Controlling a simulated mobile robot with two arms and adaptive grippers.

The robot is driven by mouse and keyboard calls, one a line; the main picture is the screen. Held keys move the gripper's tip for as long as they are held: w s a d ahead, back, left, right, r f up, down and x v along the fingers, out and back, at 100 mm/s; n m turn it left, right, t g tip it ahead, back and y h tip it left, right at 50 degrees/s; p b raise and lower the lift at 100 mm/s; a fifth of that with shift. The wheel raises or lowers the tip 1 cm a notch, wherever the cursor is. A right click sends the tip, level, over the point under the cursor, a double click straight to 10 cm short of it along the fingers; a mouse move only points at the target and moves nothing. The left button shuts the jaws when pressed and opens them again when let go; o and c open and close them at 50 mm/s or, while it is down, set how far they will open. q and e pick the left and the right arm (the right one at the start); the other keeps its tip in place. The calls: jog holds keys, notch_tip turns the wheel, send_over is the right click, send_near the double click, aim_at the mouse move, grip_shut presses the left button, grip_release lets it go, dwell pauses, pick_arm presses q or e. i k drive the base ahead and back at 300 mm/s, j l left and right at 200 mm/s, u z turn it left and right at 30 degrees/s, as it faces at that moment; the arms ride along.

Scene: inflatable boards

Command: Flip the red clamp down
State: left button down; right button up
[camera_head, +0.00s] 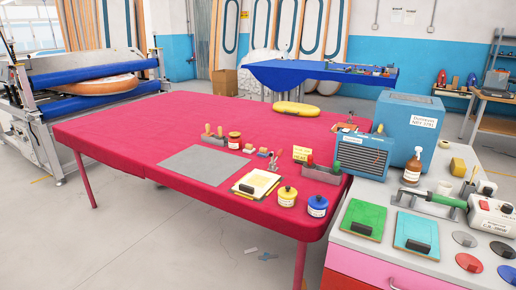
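A small metal clamp with a red handle (272,160) stands on the red-covered table (120,128), right of the middle, beside a small yellow card sign (301,154). Its handle appears to stick up, but it is too small to tell its exact angle. Neither of my grippers is in view.
A white bench (440,262) stands at right. The table's left half is clear.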

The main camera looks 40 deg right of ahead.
aim_at(280, 153)
jog(key=i+j+z, duration=0.1)
jog(key=i+z, duration=0.3)
jog(key=i+j+z, duration=0.15)
jog(key=z, duration=0.3)
jog(key=i+j+z, duration=0.25)
jog(key=z, duration=0.15)
jog(key=i+j+z, duration=0.25)
jog(key=z, duration=0.15)
jog(key=i+j+z, duration=0.15)
jog(key=j+z, duration=0.2)
jog(key=j, duration=0.2)
jog(key=i+j+z, duration=0.1)
jog(key=j+z, duration=0.25)
jog(key=j, duration=0.2)
jog(key=j+z, duration=0.35)
jog(key=j, duration=0.25)
jog(key=i, duration=0.05)
